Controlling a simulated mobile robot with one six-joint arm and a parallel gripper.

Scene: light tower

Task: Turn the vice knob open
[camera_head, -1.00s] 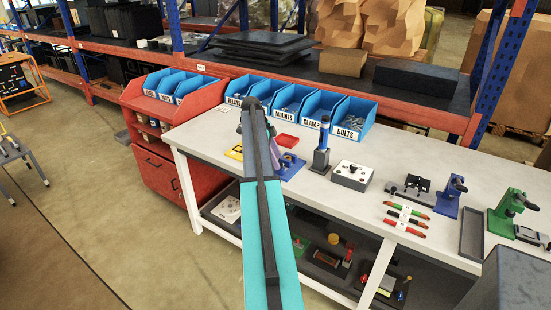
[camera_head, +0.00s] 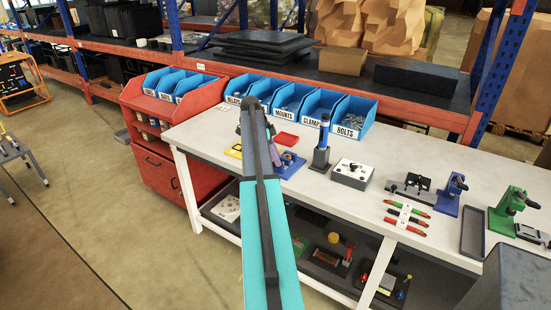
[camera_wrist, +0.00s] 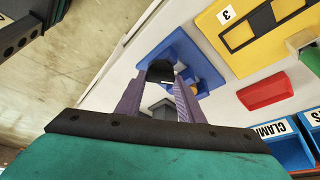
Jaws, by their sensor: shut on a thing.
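A blue vice (camera_wrist: 196,62) shows in the wrist view, fixed near the bench edge. Its blue part also shows in the head view (camera_head: 291,166), partly behind my arm. A dark round knob (camera_wrist: 160,72) sits at the vice between the purple fingers of my gripper (camera_wrist: 158,84). My gripper is shut on this knob. Its exact turn angle cannot be told. In the head view my arm hides the knob and most of the gripper.
A yellow plate (camera_wrist: 235,60) and a red tray (camera_wrist: 265,91) lie beside the vice. Blue bins (camera_head: 313,107) line the bench's back. A blue upright tool (camera_head: 321,145) and a white box (camera_head: 352,173) stand to the right.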

